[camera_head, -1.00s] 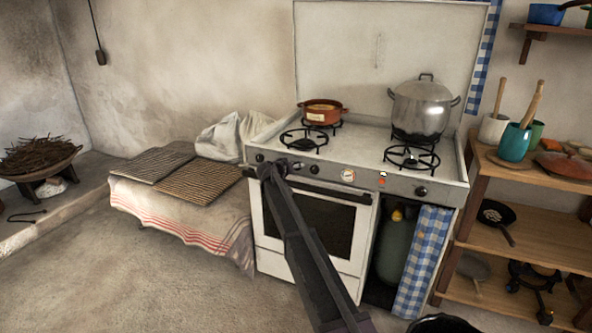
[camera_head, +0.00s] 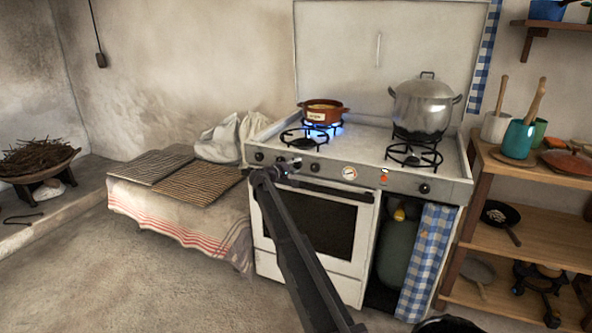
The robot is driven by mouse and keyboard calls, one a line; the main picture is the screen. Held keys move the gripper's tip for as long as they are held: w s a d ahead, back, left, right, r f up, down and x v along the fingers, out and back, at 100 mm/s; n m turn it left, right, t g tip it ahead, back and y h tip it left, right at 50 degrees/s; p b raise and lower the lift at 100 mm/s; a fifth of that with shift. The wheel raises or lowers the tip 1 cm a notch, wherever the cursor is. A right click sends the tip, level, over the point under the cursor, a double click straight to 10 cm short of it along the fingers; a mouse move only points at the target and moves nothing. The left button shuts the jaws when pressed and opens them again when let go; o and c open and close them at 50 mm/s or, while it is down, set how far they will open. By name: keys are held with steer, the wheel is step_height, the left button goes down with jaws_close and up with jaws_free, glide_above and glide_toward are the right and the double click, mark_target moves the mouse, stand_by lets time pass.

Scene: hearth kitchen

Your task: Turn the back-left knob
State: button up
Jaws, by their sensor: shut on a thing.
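The white stove (camera_head: 350,270) has a row of dark knobs along its front panel. My gripper (camera_head: 290,166) reaches the left part of this panel from below and is shut on a knob (camera_head: 296,163), which it partly hides. The back-left burner (camera_head: 322,127) is lit with blue flame under a small orange-brown pot (camera_head: 321,112). The front-left burner (camera_head: 304,139) is bare and shows no flame. Other knobs show to the left (camera_head: 259,156) and right (camera_head: 315,167) of my gripper.
A large steel pot (camera_head: 422,105) stands on the back-right burner. The oven handle (camera_head: 325,189) runs just below the panel. A cloth-covered bench (camera_head: 185,215) stands left of the stove, wooden shelves (camera_head: 520,235) right.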

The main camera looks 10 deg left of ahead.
steer(key=shift+n, duration=0.4)
steer(key=o, duration=1.1)
steer(key=shift+o, duration=0.2)
